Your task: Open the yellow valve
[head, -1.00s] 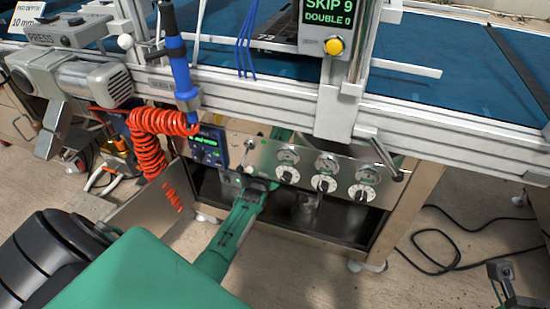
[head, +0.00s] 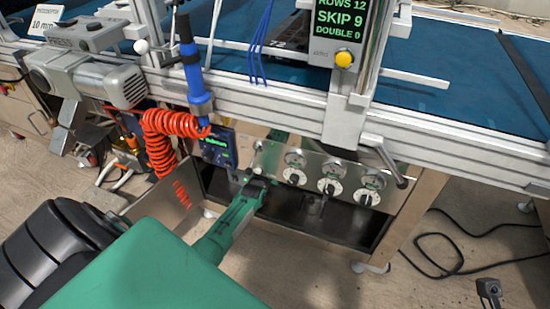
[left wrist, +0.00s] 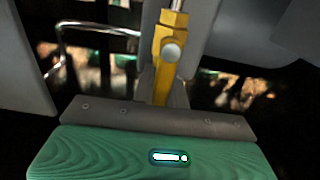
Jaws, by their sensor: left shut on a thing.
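The yellow valve (left wrist: 167,65) shows in the left wrist view as a yellow lever with a round pale bolt head, at upper middle between grey finger parts. My left gripper (head: 258,181) is shut on this lever. In the head view its green wrist reaches to the left part of the steel front panel, low under the machine's rail, and hides the valve there. What seems to be part of my right gripper (head: 490,292) shows at the lower right edge; its jaws cannot be made out.
The steel panel carries several dials (head: 330,187) to the right of my left gripper. A small control display (head: 217,150), a coiled orange hose (head: 160,140) and a blue tool (head: 193,65) are close on the left. Black cables (head: 440,255) lie on the floor at right.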

